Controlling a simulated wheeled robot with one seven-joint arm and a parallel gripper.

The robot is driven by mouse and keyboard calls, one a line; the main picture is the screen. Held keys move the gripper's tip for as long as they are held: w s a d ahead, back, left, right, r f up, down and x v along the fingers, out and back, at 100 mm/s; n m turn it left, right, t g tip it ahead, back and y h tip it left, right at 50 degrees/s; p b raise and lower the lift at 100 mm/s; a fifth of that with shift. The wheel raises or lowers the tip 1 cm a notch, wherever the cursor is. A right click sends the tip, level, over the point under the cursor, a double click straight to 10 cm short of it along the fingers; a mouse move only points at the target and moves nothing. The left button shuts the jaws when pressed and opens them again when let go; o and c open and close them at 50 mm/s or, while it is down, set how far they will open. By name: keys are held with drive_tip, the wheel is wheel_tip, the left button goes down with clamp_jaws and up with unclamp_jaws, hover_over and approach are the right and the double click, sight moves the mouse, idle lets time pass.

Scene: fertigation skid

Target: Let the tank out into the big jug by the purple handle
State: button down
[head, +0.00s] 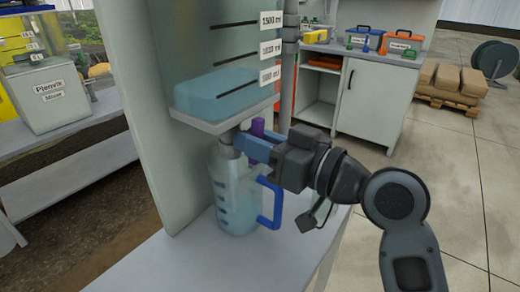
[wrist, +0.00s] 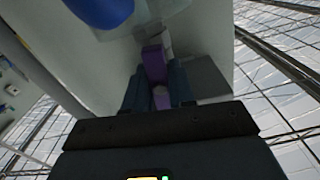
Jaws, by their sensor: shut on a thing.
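The tank (head: 220,92) is clear with level marks and holds blue liquid to about the lowest mark in view. The big jug (head: 230,190) stands upright under the tank's outlet, with a blue handle (head: 270,203) on its right side. Some liquid seems to be in the jug, but its level is hard to tell. The purple handle (head: 257,127) sits below the tank, partly hidden behind my gripper (head: 243,146). In the wrist view the purple handle (wrist: 154,64) lies between my two dark fingers (wrist: 158,88), which are shut on it.
The jug stands on a light bench (head: 190,262) against a grey-green panel (head: 135,90). A white cabinet (head: 370,105) with small boxes on top is behind. Sacks on a pallet (head: 458,90) and a hose reel (head: 494,60) stand at the right. The floor at right is clear.

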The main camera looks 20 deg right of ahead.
drive_tip(key=c, duration=0.9)
unclamp_jaws()
drive_tip(key=shift+s, duration=0.1)
drive_tip(key=shift+b+v, duration=0.45)
drive_tip(key=shift+v, duration=3)
